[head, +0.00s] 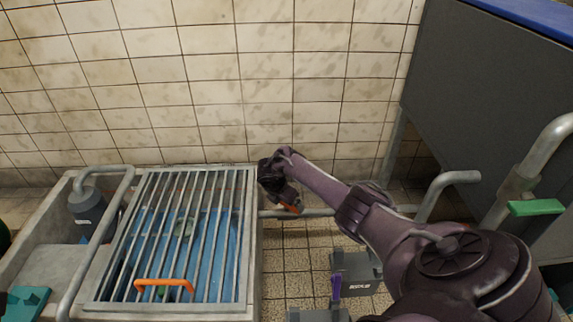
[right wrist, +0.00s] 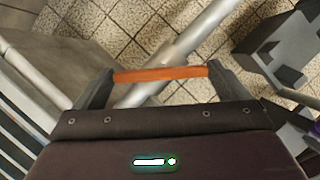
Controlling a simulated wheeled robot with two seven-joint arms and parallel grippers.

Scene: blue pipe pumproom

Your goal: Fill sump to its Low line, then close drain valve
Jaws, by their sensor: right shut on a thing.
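The sump (head: 253,285) is a pale concrete basin at lower left in the head view, under a metal bar grate (head: 170,176) with an orange handle (head: 163,283). Blue water (head: 228,255) shows between the bars; I cannot make out a Low line. The drain valve's orange lever (head: 292,208) is on a grey pipe right of the sump. My right gripper (head: 284,200) is shut on this lever. In the right wrist view the orange lever (right wrist: 160,74) spans between the two fingers, with the pipe beneath. My left gripper is out of view.
A grey bottle-like unit (head: 87,208) and a bent pipe (head: 95,252) stand at the sump's left. A green-handled pipe valve (head: 535,208) is at right. Grey boxes (head: 357,272) stand on the tiled floor. A large dark cabinet (head: 490,100) fills the upper right.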

